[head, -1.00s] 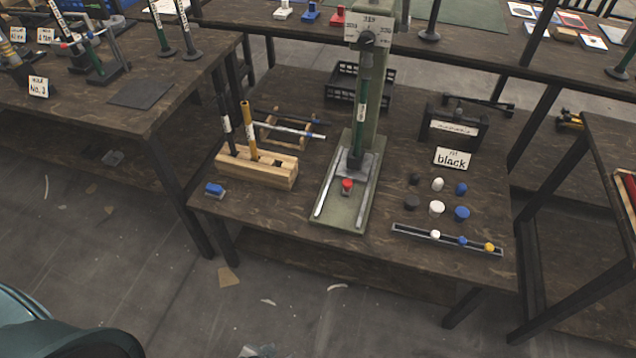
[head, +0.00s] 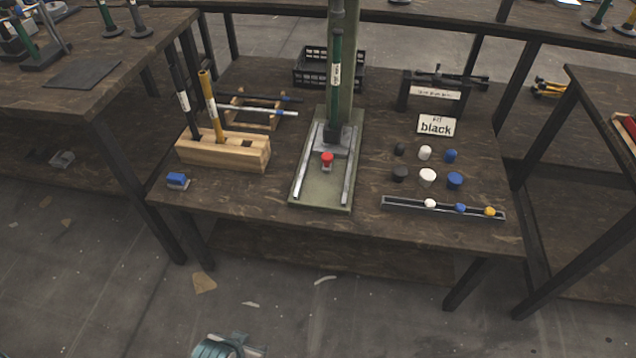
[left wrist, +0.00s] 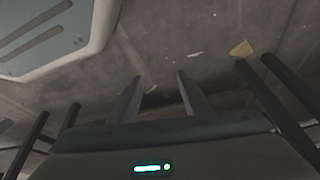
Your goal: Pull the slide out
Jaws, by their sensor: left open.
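The green rivet press (head: 301,192) stands mid-table in the head view, with two pale rails running along its base. Between the rails, a small slide with a red knob (head: 327,159) sits close to the foot of the press column (head: 334,80). My left gripper (left wrist: 160,78) is open and empty in the left wrist view, with floor beyond its fingers. In the head view, part of my left arm's end shows at the bottom edge, low in front of the table and well apart from the press. My right gripper is not in view.
A wooden block (head: 222,152) holding upright handles and a small blue-topped item (head: 177,181) stand left of the press. A black crate (head: 329,69) is behind. Several caps, a "black" sign (head: 437,125) and a narrow tray (head: 399,206) are right. The floor in front is open.

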